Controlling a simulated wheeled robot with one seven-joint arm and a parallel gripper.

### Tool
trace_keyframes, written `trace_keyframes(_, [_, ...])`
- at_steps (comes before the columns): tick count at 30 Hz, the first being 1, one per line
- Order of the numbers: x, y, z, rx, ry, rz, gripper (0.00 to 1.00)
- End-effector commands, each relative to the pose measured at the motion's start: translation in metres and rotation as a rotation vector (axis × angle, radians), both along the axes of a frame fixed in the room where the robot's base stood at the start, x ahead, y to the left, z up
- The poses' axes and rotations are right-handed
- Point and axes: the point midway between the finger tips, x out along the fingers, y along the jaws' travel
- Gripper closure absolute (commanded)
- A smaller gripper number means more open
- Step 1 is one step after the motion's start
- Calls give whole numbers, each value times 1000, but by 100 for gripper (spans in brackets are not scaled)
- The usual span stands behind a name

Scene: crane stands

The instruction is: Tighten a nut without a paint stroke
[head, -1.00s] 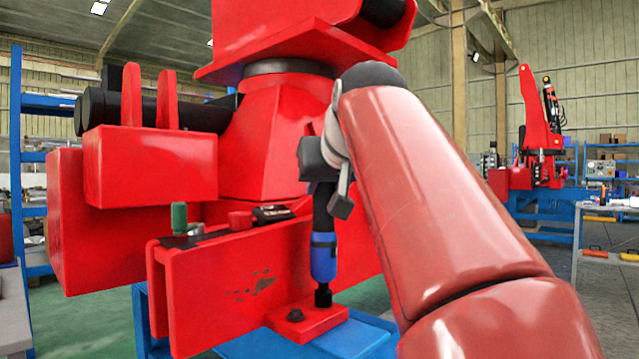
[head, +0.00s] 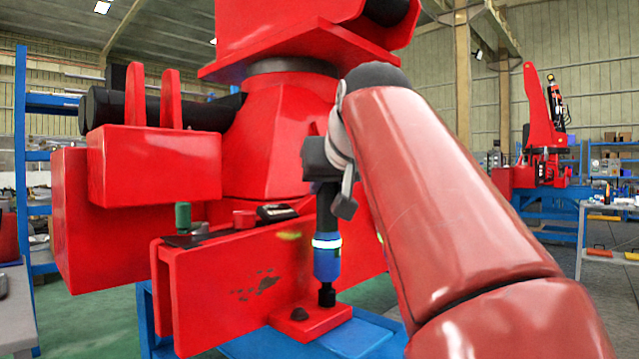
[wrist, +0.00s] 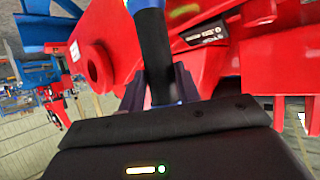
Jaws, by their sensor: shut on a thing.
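My gripper (head: 326,176) is shut on a black and blue nutrunner tool (head: 326,258), which hangs upright below it. The tool's black socket (head: 326,295) points down at the red foot plate (head: 310,325) of the crane; a nut under the socket is hidden. A dark nut (head: 299,314) shows on the same plate just left of the socket. A light ring on the tool glows whitish green. In the wrist view the tool's black grip (wrist: 158,60) stands between my fingers (wrist: 155,90). I cannot make out a paint stroke on the nut.
The red crane body (head: 262,150) rises close behind the tool. A blue stand (head: 355,335) is below. A second red crane (head: 540,150) stands far right.

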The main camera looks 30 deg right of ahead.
Motion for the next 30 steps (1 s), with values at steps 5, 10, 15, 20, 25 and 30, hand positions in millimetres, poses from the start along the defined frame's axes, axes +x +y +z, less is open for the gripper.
trace_keyframes(5, [-1,0,4,-1,-5,0,100])
trace_keyframes(10, [-1,0,14,-1,-5,0,100])
trace_keyframes(15, [-1,0,25,-2,-6,0,100])
trace_keyframes(20, [-1,0,35,-2,-6,0,100])
trace_keyframes(25, [-1,0,45,-2,-6,0,100])
trace_keyframes(30, [-1,0,55,-2,-6,0,100])
